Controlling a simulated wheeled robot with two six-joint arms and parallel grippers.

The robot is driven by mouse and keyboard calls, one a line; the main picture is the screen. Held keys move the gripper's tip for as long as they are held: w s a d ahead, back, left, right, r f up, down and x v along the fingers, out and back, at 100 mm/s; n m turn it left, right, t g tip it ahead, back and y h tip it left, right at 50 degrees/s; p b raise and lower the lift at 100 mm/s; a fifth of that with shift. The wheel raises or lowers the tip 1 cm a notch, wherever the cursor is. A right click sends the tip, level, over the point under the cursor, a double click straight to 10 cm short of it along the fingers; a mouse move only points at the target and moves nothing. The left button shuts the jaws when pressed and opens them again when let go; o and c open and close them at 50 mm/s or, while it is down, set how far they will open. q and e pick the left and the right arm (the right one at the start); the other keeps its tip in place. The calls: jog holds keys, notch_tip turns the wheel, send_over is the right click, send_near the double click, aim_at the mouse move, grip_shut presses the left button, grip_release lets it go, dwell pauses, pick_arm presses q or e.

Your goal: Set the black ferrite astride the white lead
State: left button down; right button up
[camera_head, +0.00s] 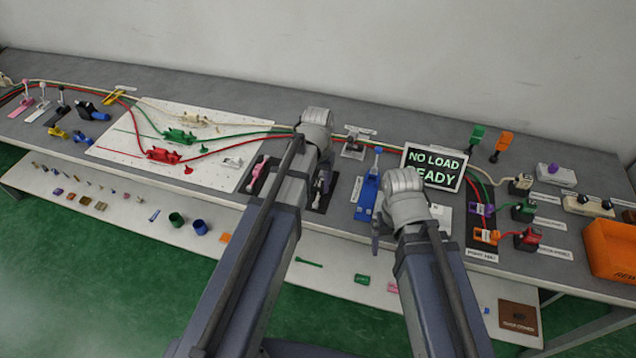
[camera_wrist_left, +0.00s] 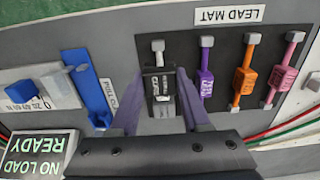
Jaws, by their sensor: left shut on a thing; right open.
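In the left wrist view, a small black block with white lettering (camera_wrist_left: 153,88), which looks like the black ferrite, sits between the fingers of my left gripper (camera_wrist_left: 161,88). The gripper is shut on it, over the black lead mat. The white lead shows its pale end (camera_wrist_left: 158,46) just beyond the block, in line with it. I cannot tell whether the block is seated around the lead or only above it. In the head view, my left gripper (camera_head: 314,140) is over the mat and its wrist hides the ferrite. My right gripper (camera_head: 376,232) is open and empty near the bench's front.
Purple (camera_wrist_left: 206,72), orange (camera_wrist_left: 245,74) and pink (camera_wrist_left: 284,72) leads lie beside the white one. A blue fixture (camera_head: 367,197) and a NO LOAD READY sign (camera_head: 434,168) stand to the right. A white pegboard (camera_head: 225,178) with cables lies left.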

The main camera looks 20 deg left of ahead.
aim_at(318, 197)
pick_arm(q)
jog(key=shift+f+b, duration=0.3)
jog(key=shift+b, duration=0.05)
dwell(0.3)
jog(key=shift+f+b, duration=0.35)
jog(key=shift+f+b, duration=0.3)
jog(key=shift+f+b, duration=0.5)
jog(key=shift+f+b, duration=0.45)
dwell(0.4)
jog(key=shift+f, duration=0.2)
grip_release()
dwell(0.7)
